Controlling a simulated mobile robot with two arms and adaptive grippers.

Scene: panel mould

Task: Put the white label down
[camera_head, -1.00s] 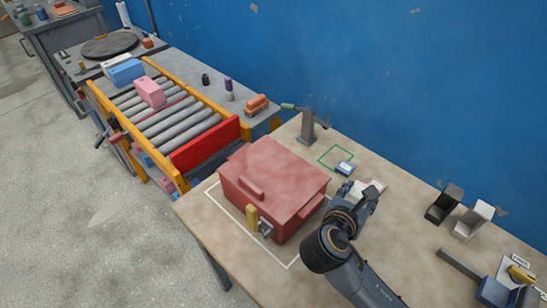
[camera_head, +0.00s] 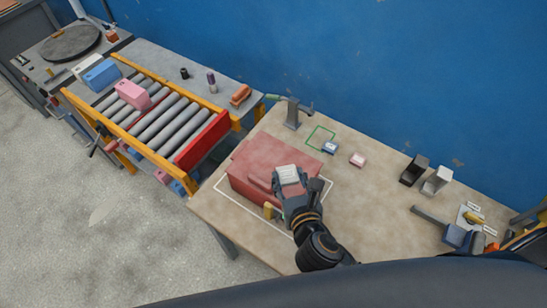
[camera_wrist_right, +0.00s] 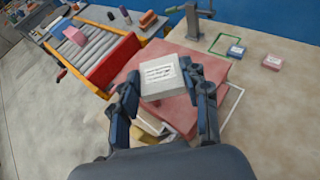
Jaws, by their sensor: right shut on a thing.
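The white label (camera_head: 288,173) is a small white block with dark printed lines on its face. My right gripper (camera_head: 290,183) is shut on it and holds it over the red lidded box (camera_head: 265,152). In the right wrist view the white label (camera_wrist_right: 158,76) sits between the two fingers of the gripper (camera_wrist_right: 165,90), its printed face showing. The red box (camera_wrist_right: 216,75) lies behind and below it; the gap between them is hard to judge. The box stands inside a white outline on the table. My left gripper is not in view.
A blue label (camera_head: 329,148) lies by a green outline (camera_head: 318,134), and a pink label (camera_head: 357,160) lies to its right. A grey post (camera_head: 292,115) stands behind. Black and white holders (camera_head: 413,172) stand at the right. The roller conveyor (camera_head: 165,115) is at the left.

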